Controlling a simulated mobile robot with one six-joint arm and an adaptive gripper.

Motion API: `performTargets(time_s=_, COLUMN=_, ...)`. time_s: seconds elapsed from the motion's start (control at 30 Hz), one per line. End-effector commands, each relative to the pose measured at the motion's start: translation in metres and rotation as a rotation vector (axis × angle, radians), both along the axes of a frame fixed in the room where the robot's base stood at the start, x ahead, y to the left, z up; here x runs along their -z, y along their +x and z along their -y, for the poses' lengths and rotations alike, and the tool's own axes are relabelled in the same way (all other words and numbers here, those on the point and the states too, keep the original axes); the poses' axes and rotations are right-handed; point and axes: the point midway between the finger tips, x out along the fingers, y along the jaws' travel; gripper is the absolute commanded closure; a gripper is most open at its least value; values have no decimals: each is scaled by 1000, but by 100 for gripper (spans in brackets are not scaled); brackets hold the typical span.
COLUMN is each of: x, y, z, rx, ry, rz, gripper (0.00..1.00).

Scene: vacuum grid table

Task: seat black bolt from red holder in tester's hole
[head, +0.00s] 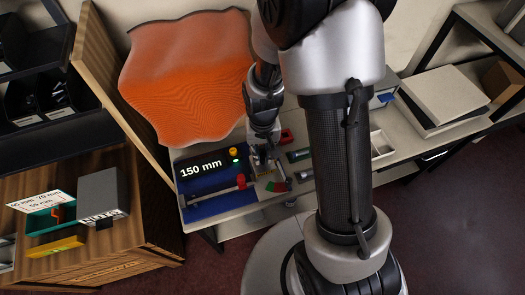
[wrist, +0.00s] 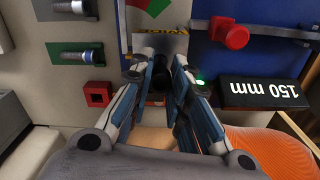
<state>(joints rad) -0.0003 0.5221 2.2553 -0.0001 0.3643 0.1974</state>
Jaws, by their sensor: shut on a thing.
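My gripper (wrist: 164,72) is shut on a dark cylinder between its fingertips, which looks like the black bolt (wrist: 158,84). In the head view my gripper (head: 266,160) is over the bench, and the bolt cannot be made out there. The red holder (wrist: 97,94), a small square block with a dark centre, is left of my fingers in the wrist view; it also shows in the head view (head: 286,136). The blue tester (wrist: 215,60) carries a black 150 mm display (wrist: 262,93), a red knob (wrist: 229,34) and a lit green lamp (wrist: 200,82). The tester's hole is not clearly visible.
A red-and-green gauge (head: 278,186) is close to my gripper. An orange wavy panel (head: 188,80) stands behind the bench. A wooden cabinet (head: 140,215) is at left.

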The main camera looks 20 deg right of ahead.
Motion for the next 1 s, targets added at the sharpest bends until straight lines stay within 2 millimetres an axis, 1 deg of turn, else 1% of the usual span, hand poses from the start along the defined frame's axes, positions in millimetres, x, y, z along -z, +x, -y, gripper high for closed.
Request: performTargets(time_s=1.0, x=26, y=0, z=0, rx=0, ry=0, rz=1, gripper=100)
